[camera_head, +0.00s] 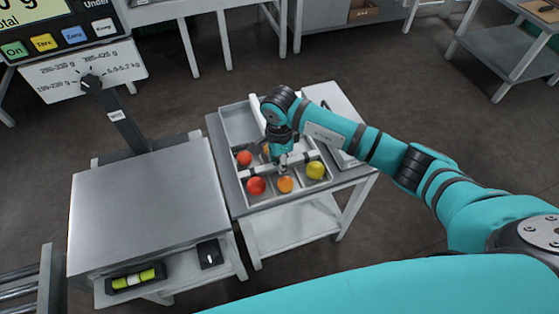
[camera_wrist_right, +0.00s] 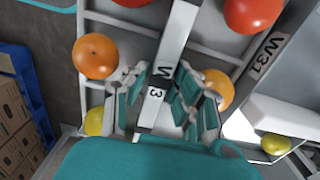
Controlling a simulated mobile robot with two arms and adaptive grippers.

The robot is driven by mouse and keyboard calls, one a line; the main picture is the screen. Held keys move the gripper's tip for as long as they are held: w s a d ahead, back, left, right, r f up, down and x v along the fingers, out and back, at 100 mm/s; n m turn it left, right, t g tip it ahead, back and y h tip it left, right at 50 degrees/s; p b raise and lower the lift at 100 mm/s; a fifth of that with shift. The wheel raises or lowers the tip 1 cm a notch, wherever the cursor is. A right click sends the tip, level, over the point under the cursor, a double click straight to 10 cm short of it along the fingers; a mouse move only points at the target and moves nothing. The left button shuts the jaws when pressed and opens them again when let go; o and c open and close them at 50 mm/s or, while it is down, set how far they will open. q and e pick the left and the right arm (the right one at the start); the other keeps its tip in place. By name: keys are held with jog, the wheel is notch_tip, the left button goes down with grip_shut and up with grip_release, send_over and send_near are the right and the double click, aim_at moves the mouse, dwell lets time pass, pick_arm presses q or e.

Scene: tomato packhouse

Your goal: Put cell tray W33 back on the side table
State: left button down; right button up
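Cell tray W33 (camera_head: 241,191) is a grey tray with red, orange and yellow tomatoes in its cells, over the front of the side table (camera_head: 353,175). I cannot tell whether it touches the tabletop. Its white handle bar (camera_head: 258,172) crosses above the cells; in the right wrist view the handle (camera_wrist_right: 178,35) shows a partly readable W and 3. My right gripper (camera_head: 284,163) is down at the middle of this handle. My left gripper is not in view.
Another tray (camera_head: 238,122) lies directly behind; a bar marked W31 (camera_wrist_right: 266,50) shows in the wrist view. A white board-like thing (camera_head: 335,108) is on the table's right. The weighing scale (camera_head: 150,200) stands close on the left. Open floor (camera_head: 420,90) lies beyond.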

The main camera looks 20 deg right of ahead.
jog(key=shift+o, duration=1.3)
jog(key=shift+r, duration=0.25)
notch_tip(320, 180, up, 12)
jog(key=shift+b, duration=0.35)
jog(key=shift+f, duration=0.1)
